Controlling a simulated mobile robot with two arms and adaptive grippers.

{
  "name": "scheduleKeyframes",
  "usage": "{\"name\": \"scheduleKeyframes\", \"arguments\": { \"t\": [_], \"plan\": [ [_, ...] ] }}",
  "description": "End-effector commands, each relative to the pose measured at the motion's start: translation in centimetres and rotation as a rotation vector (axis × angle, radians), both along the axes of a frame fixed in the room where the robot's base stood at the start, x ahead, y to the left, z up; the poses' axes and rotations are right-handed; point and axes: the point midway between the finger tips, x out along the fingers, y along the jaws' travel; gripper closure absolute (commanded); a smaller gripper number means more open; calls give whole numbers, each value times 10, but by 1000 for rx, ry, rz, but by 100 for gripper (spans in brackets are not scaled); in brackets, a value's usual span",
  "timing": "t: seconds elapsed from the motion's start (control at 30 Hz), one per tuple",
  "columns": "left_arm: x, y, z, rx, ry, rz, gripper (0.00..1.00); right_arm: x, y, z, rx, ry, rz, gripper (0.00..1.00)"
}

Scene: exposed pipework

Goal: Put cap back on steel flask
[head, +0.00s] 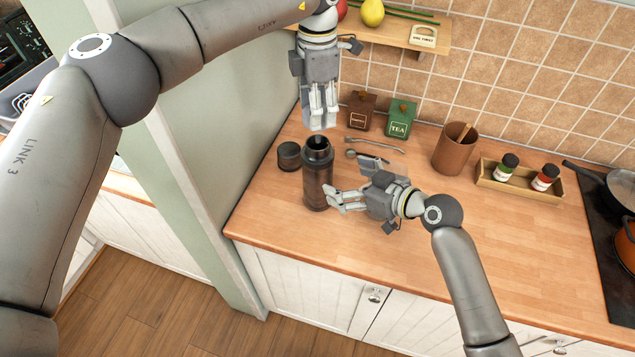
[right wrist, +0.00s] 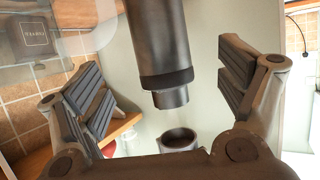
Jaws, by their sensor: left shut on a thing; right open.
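The dark steel flask (head: 318,185) stands upright on the counter with its neck open at the top. My left gripper (head: 321,120) points down just above the neck, shut. In the right wrist view, which is upside down, the flask (right wrist: 165,45) shows between the finger pads. A dark round cap (right wrist: 178,141) shows beyond its neck, apart from it; it appears to be what the left gripper holds. In the head view the cap is hard to make out in the fingers. My right gripper (head: 350,180) is open at the flask's right side, with no clear contact.
A short dark round container (head: 289,155) stands left of the flask near the wall. Behind are brown (head: 361,110) and green (head: 400,118) canisters and a spoon-like utensil (head: 375,142). A utensil pot (head: 455,150) and spice tray (head: 520,187) stand right. The front counter is clear.

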Motion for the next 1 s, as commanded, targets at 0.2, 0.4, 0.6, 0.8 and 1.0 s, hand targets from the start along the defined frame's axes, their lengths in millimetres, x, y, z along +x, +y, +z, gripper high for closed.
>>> {"name": "scheduleKeyframes", "arguments": {
  "t": [0.2, 0.4, 0.6, 0.8, 1.0],
  "plan": [
    [0, 0, 0, 0, 0, 0, 62, 29, 29, -16, 4, 1, -2, 10],
    [0, 0, 0, 0, 0, 0, 62, 48, 49, -28, 1, 1, -1, 10],
    [0, 0, 0, 0, 0, 0, 62, 57, 58, -34, 1, 1, 0, 10],
    [0, 0, 0, 0, 0, 0, 62, 58, 60, -35, -1, 1, 0, 10],
    [0, 0, 0, 0, 0, 0, 62, 58, 59, -34, 0, 0, 0, 18]
  ]
}}
